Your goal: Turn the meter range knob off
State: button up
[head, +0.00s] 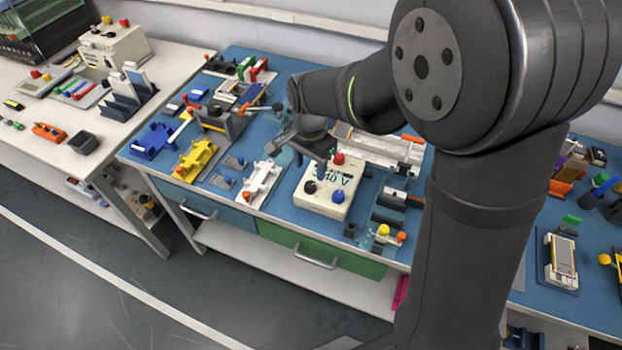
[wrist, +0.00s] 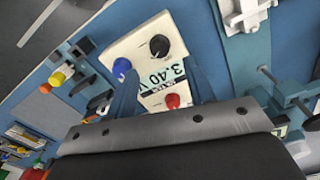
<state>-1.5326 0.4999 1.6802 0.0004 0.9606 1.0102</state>
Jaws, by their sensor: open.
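The meter (wrist: 140,42) is a cream box on the blue bench top, and it also shows in the head view (head: 322,206). Its display (wrist: 163,76) reads about 3.40 V. The black range knob (wrist: 159,45) sits near one end of the face and also shows in the head view (head: 310,187); its pointer direction is too small to tell. A blue post (wrist: 122,68) and a red post (wrist: 172,101) stand on the face. My gripper (wrist: 162,72) is open and empty above the meter, its two fingers on either side of the display. The knob lies beyond the fingertips, untouched.
A white fixture (head: 258,184) and a yellow one (head: 195,160) stand left of the meter. A clamp stand with yellow and orange knobs (head: 384,232) is at its right. A long clear tray (head: 375,148) lies behind. The bench's front edge is close before the meter.

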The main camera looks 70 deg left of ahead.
aim_at(310, 184)
notch_tip(310, 184, down, 6)
jog(key=shift+f, duration=0.2)
jog(key=shift+c, duration=0.2)
jog(key=c, duration=1)
